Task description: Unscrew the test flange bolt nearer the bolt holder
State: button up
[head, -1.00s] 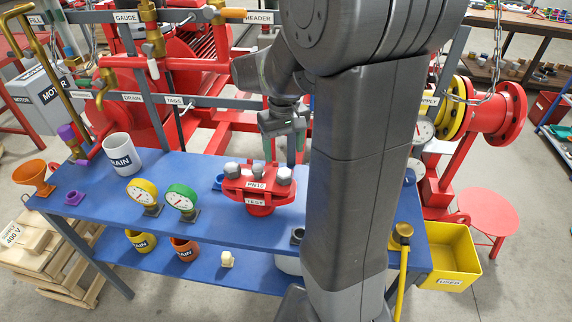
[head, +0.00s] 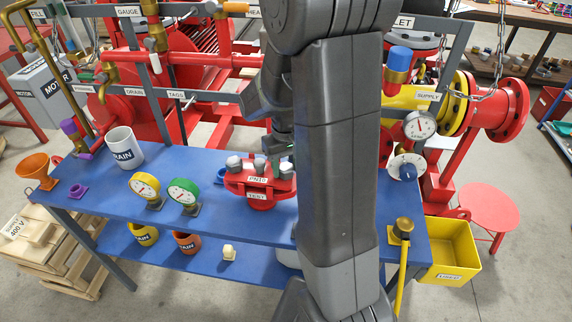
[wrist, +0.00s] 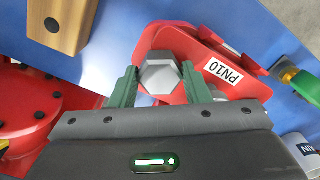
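The red test flange (head: 262,203), labelled PN10 and TEST, stands on the blue table, with grey heads along its top. My gripper (head: 282,150) is down over its right end, partly hidden by my arm. In the wrist view, the grey hex bolt (wrist: 160,74) lies between the green fingers of my gripper (wrist: 161,80). Narrow gaps seem to show beside the bolt head, so the fingers look open around it. A wooden block (wrist: 62,22) with a dark hole, possibly the bolt holder, lies beside the flange in the wrist view; my arm hides it in the head view.
A green gauge (head: 183,193), a yellow gauge (head: 146,187) and a white mug (head: 123,148) stand left on the table (head: 100,190). Red pipework and a grey rail are behind. A valve with a yellow handle (head: 401,235) is at the right table edge.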

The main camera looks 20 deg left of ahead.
jog(key=c, duration=0.5)
jog(key=n, duration=0.3)
jog(key=shift+n, duration=0.3)
jog(key=n, duration=1.1)
jog(key=o, duration=1.1)
notch_tip(320, 180, up, 14)
jog(key=b, duration=0.1)
